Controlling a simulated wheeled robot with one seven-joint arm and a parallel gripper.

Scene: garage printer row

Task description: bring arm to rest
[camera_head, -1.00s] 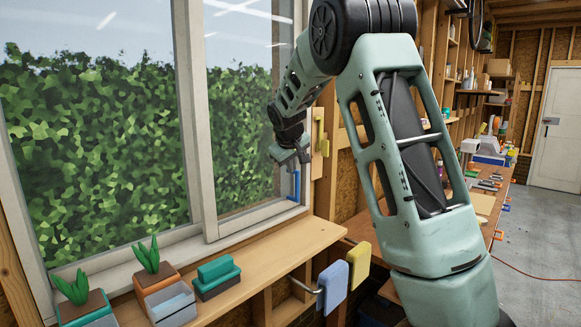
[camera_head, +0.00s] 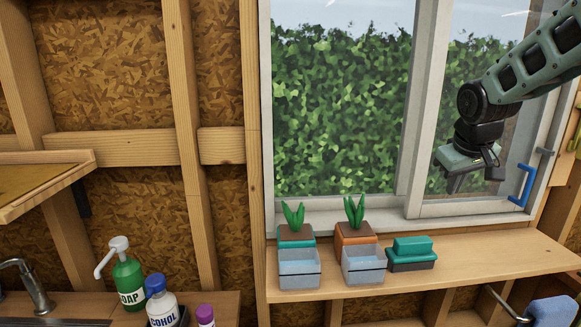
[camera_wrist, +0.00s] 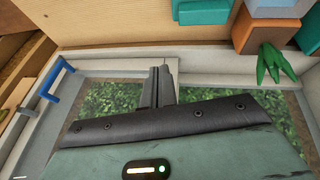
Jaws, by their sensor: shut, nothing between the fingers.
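My gripper (camera_head: 474,178) is raised in front of the right window pane in the head view, above the wooden sill shelf. Its fingers point down, and nothing shows in them. In the wrist view my gripper (camera_wrist: 159,82) has its two fingers together, with the shelf and window behind. My arm comes in from the upper right in the head view; the rest of it is out of frame.
The sill shelf (camera_head: 470,254) holds two potted plants (camera_head: 297,238) (camera_head: 356,236) with clear bins in front, and a teal block (camera_head: 411,246). A blue window handle (camera_head: 522,187) is right of my gripper. Soap (camera_head: 128,282) and alcohol bottles (camera_head: 161,303) stand lower left.

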